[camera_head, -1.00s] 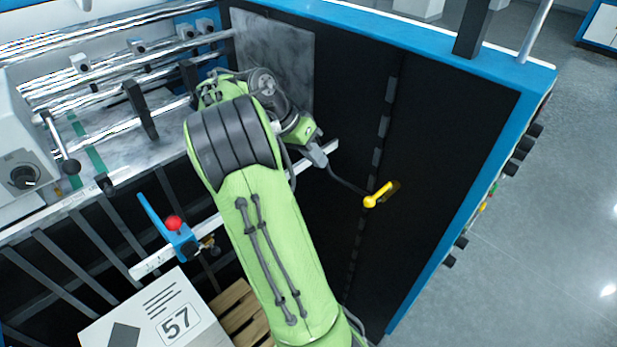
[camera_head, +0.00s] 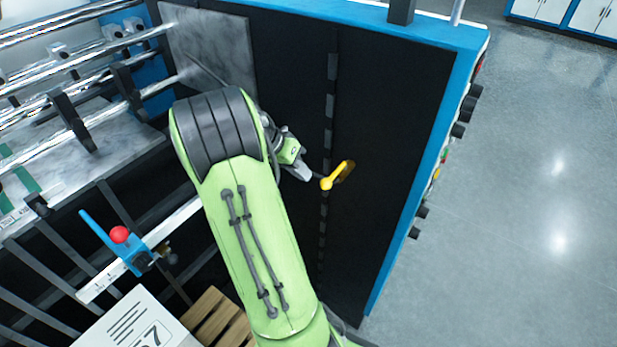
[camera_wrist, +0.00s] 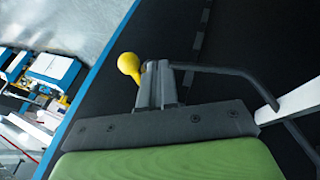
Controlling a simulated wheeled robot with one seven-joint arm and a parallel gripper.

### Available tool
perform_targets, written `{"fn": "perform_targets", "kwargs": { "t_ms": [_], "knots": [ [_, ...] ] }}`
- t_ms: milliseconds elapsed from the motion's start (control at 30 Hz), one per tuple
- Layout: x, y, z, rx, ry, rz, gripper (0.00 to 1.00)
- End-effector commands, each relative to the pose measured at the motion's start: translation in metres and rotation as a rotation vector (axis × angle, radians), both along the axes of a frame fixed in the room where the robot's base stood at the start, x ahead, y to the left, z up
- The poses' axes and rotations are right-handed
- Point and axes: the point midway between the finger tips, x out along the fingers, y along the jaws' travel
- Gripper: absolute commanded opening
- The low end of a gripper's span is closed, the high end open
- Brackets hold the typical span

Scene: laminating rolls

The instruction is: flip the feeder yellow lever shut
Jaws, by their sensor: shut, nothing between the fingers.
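The yellow lever (camera_head: 338,176) sits on the black side panel of the machine in the head view, its round knob at the lower left end. My gripper (camera_head: 305,174) is just left of the knob in the head view. In the wrist view the fingers of my gripper (camera_wrist: 158,72) are together, with nothing between them. I cannot tell whether they touch the knob.
A grey rod (camera_wrist: 225,70) and a pale bar (camera_wrist: 294,102) run close to my gripper at right in the wrist view. A blue lever with a red knob (camera_head: 120,234) is at lower left. The machine's blue edge (camera_head: 425,140) borders open floor at right.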

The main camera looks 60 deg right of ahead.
Motion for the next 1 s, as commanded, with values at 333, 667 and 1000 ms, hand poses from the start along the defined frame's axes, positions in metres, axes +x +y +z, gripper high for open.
{"fn": "perform_targets", "kwargs": {
  "t_ms": [333,667,1000],
  "knots": [
    [-0.021,0.000,-0.003,0.000,-0.001,0.001,0.00],
    [-0.023,-0.001,-0.003,0.000,0.000,0.010,0.00],
    [-0.034,-0.001,-0.003,0.000,0.000,0.060,0.00]
  ]
}}
